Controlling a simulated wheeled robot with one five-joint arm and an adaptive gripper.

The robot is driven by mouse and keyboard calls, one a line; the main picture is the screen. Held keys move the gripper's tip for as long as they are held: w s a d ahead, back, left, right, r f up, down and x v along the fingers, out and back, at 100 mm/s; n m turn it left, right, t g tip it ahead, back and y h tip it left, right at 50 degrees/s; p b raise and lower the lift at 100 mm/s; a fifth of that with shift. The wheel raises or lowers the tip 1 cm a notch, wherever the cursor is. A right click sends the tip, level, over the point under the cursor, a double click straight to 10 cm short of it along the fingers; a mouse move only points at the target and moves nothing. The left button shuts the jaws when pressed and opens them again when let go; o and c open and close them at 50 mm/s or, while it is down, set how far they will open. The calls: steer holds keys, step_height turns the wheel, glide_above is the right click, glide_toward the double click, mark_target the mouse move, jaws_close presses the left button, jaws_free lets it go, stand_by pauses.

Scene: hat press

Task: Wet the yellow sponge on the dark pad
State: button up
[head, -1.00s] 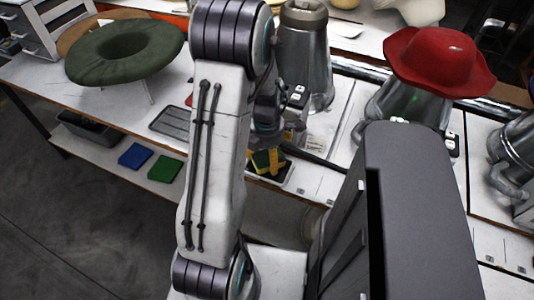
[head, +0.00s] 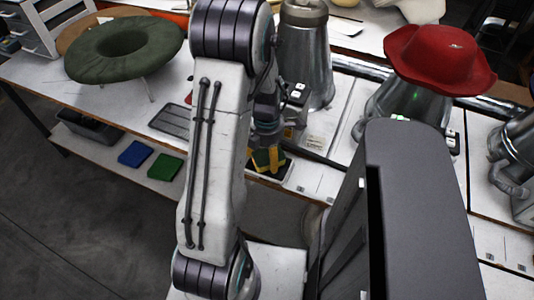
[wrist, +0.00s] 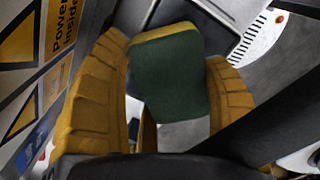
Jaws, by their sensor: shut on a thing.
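The yellow sponge (wrist: 172,78) with a dark green scouring face is between the orange fingers of my gripper (wrist: 175,95) in the wrist view. My gripper is shut on it. In the head view my gripper (head: 268,148) points down behind my arm, and the sponge (head: 262,160) shows partly between its yellow fingers. The dark pad (head: 283,173) lies at the bench's front edge, right under the sponge and partly hidden by it. I cannot tell whether sponge and pad touch.
A grey tray (head: 172,120) lies left of my arm. A green hat (head: 123,48) stands at the left and a red hat (head: 440,60) sits on a metal press at the right. Blue (head: 135,153) and green (head: 165,167) pads lie on the lower shelf. A metal cone (head: 305,60) stands behind.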

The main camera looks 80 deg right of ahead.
mark_target(267, 152)
steer(key=shift+f+b, duration=0.5)
stand_by(1.7)
steer(key=shift+r, duration=0.1)
steer(key=shift+r+p, duration=2.6)
steer(key=shift+r, duration=0.9)
steer(key=shift+a+f, duration=0.1)
